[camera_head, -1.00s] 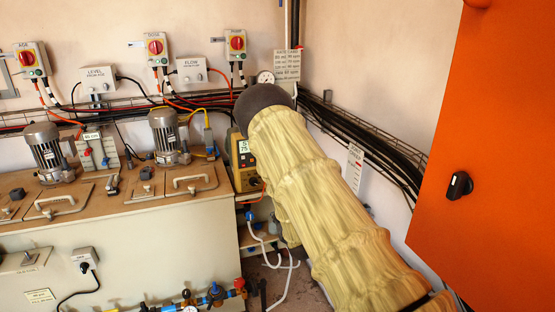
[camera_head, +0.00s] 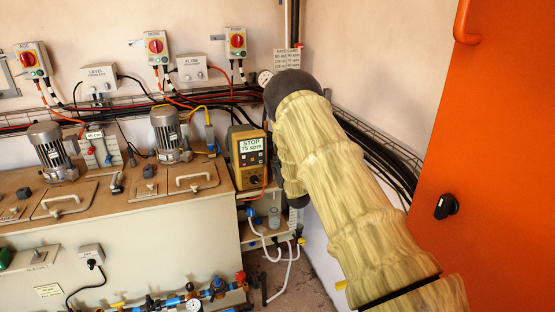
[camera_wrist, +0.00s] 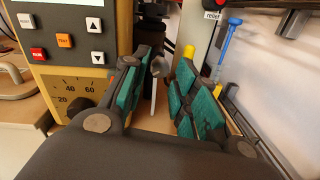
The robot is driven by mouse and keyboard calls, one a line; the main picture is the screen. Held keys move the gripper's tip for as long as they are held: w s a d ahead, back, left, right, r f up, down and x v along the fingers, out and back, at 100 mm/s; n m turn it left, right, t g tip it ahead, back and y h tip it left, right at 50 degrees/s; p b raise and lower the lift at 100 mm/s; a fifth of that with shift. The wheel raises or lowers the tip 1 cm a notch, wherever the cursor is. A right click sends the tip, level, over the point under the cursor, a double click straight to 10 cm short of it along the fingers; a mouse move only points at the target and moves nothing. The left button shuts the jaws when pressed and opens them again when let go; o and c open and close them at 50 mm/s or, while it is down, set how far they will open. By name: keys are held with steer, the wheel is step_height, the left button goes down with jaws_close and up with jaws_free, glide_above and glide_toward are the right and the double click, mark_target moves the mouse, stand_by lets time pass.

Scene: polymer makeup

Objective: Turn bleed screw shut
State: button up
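The yellow dosing pump (camera_head: 247,184) with a "STOP 75 spm" display stands at the right end of the tank top. In the wrist view its keypad and dial face (camera_wrist: 75,60) fill the left side. My gripper (camera_wrist: 166,68) has teal-padded fingers spread apart beside the pump. A small grey knob on a pale stem (camera_wrist: 158,72), possibly the bleed screw, shows between the fingertips; I cannot tell whether a finger touches it. A yellow-capped part (camera_wrist: 188,54) is just behind the right finger. In the head view my arm hides the gripper.
A blue-handled item (camera_wrist: 230,38) hangs by a "relief" label at right. Dark fittings (camera_wrist: 152,25) stand behind the fingers. White hoses (camera_head: 272,247) run below the pump. An orange cabinet door (camera_head: 490,160) stands right of my arm. Motors (camera_head: 167,132) sit left on the tank top.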

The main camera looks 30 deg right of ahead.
steer(key=shift+p+x, duration=0.4)
steer(key=shift+x, duration=1.6)
steer(key=shift+c, duration=0.4)
jaws_close()
